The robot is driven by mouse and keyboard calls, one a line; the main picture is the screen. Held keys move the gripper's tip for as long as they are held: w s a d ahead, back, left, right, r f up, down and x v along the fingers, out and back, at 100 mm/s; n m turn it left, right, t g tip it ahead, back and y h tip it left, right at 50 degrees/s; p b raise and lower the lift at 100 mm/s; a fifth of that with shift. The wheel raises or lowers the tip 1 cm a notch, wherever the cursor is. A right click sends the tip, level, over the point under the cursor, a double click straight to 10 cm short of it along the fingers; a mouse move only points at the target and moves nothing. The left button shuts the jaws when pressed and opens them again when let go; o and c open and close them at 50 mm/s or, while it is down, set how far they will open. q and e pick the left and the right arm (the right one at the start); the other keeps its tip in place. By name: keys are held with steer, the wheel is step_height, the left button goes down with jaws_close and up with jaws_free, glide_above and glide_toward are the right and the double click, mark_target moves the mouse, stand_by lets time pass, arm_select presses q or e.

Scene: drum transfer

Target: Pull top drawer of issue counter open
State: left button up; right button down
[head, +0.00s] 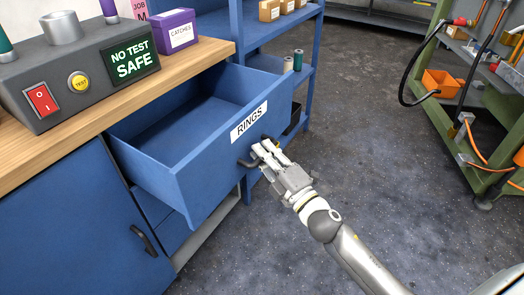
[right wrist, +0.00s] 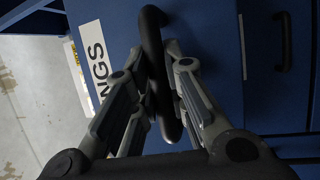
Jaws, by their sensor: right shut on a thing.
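The blue issue counter (head: 70,205) has its top drawer (head: 195,170) pulled well out. The drawer bears a white RINGS label (head: 249,122), and its inside looks empty. My right gripper (head: 262,153) is at the drawer front, shut on the dark drawer handle (head: 247,164). In the right wrist view the black handle (right wrist: 153,50) runs between the two fingers (right wrist: 162,85), with part of the RINGS label (right wrist: 92,65) beside it. My left gripper is not in view.
The wooden countertop (head: 190,60) carries a grey test box (head: 75,80) with a NO TEST SAFE display and a purple CATCHES box (head: 174,31). A blue shelf rack (head: 309,80) stands behind the drawer. A green workbench (head: 430,100) is at the right. The floor (head: 355,130) between is clear.

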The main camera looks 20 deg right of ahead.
steer(key=shift+s, duration=0.1)
steer(key=c, duration=1.7)
jaws_free()
steer(key=shift+s, duration=0.1)
steer(key=v, duration=1.1)
steer(key=shift+s+d+f, duration=0.15)
steer(key=shift+s, duration=0.25)
